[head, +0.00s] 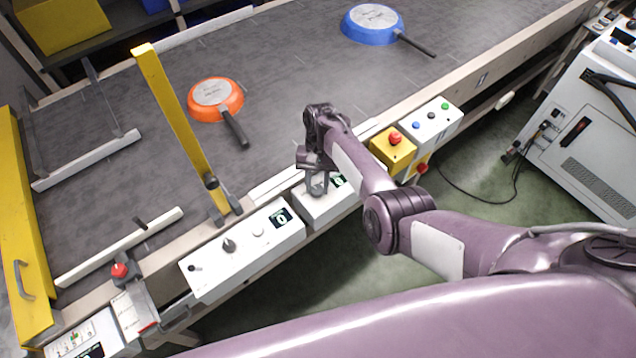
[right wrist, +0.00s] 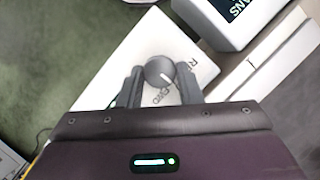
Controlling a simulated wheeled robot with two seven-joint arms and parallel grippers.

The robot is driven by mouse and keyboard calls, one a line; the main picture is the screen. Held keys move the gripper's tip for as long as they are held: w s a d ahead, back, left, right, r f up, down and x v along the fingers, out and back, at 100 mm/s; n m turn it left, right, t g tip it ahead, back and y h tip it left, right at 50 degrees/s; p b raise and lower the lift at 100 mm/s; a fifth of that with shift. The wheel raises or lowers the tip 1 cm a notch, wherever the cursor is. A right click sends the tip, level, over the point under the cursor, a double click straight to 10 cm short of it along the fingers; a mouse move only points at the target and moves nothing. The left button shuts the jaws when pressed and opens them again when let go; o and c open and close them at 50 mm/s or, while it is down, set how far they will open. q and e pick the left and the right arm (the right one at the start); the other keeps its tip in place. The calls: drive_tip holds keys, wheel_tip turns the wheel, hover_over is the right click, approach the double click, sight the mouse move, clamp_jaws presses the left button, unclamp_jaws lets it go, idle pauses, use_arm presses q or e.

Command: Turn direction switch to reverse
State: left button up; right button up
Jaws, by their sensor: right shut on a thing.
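The direction switch is a round dark grey knob (right wrist: 158,70) with a white pointer line, on a white control box that shows in the right wrist view (right wrist: 112,62) and in the head view (head: 328,210). In the right wrist view the line slants toward the lower right. Lettering beside the knob is partly covered by a finger. My right gripper (head: 316,187) is above this box, its two fingers on either side of the knob and shut on it. In the head view the gripper hides the knob. My left gripper is not in view.
A second white box (head: 250,250) with a knob is to the left. A yellow emergency-stop box (head: 390,152) is to the right. A yellow post (head: 175,115) stands nearby.

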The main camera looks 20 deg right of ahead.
drive_tip(key=n+h, duration=0.1)
drive_tip(key=n, duration=0.2)
drive_tip(key=shift+w+a+n, duration=0.1)
drive_tip(key=shift+n, duration=0.2)
drive_tip(key=shift+a+n+h, duration=0.15)
drive_tip(key=shift+n+h, duration=0.75)
drive_tip(key=shift+n, duration=0.9)
drive_tip(key=o, duration=1)
